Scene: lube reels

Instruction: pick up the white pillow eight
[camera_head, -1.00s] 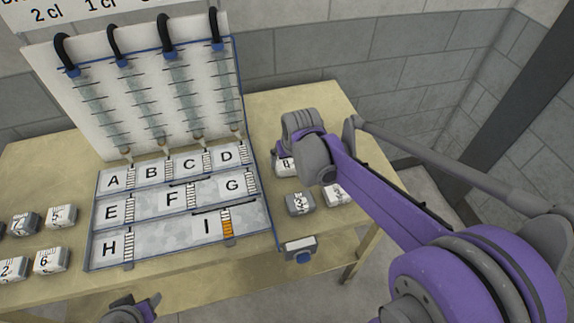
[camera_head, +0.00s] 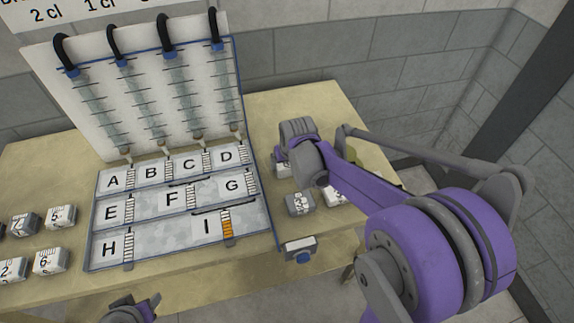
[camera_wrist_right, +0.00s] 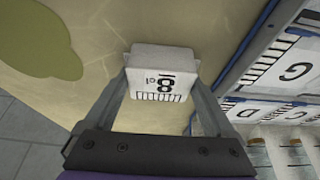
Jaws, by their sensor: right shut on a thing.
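The white pillow eight (camera_wrist_right: 160,75), a small white block marked with an 8 and a row of black bars, shows in the right wrist view. My right gripper (camera_wrist_right: 163,88) is shut on it, one finger at each side.
The board with lettered fields A to I (camera_head: 158,228) stands left of my right gripper. White numbered pillows (camera_head: 299,202) sit in front of that gripper, and several more (camera_head: 50,261) lie at the left.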

